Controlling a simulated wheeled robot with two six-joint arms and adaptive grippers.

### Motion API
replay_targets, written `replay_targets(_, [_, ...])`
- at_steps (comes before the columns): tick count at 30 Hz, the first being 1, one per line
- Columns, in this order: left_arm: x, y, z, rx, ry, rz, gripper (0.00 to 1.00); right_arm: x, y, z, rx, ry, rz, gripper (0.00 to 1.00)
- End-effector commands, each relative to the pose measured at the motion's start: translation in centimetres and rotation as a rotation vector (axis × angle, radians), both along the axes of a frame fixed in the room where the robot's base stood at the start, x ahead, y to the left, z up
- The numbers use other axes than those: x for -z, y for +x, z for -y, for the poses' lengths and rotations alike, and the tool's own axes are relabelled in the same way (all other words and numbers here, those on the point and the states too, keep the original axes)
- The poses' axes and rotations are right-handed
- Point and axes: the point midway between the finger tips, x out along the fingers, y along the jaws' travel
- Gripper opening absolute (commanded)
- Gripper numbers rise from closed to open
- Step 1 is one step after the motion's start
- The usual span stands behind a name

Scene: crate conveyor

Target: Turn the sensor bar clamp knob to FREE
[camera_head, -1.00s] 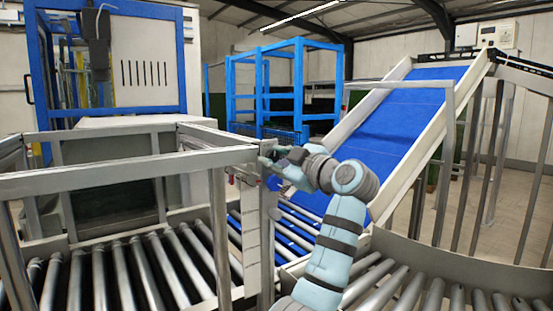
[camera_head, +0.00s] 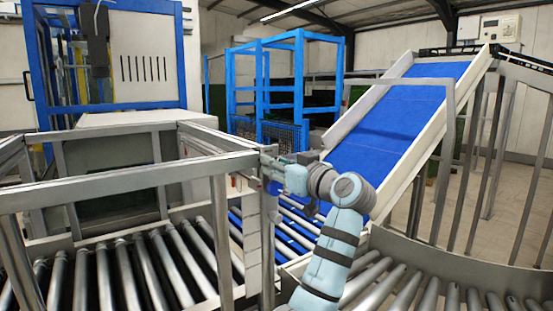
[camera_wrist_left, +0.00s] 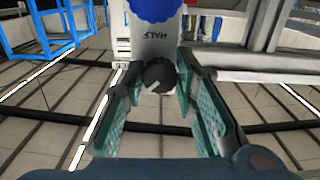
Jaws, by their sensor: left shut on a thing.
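The clamp knob (camera_wrist_left: 158,75) is a small dark round knob with a light pointer line, on a pale plate in the left wrist view. My left gripper (camera_wrist_left: 160,78) has its two green-padded fingers on either side of the knob and is shut on it. In the head view the left gripper (camera_head: 270,162) is at the corner post of the grey frame, small and partly hidden, and I cannot make out the knob there. I cannot read a FREE mark. My right gripper is not in view.
The grey metal frame (camera_head: 120,178) stands over roller conveyors (camera_head: 150,265) at the left. A blue inclined belt (camera_head: 400,115) rises at the right.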

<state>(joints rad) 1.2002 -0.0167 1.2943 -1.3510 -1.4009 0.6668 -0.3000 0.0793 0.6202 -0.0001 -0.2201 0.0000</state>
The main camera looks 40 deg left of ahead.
Motion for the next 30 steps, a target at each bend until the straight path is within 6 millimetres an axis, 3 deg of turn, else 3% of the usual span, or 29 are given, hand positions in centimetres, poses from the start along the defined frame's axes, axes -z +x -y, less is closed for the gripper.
replay_targets(18, [-0.4, 0.0, 0.0, 0.001, 0.165, -0.544, 0.00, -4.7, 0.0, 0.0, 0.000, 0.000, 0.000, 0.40])
replay_targets(30, [-0.3, -0.1, 0.0, 0.001, 0.231, -0.760, 0.00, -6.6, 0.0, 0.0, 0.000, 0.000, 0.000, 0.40])
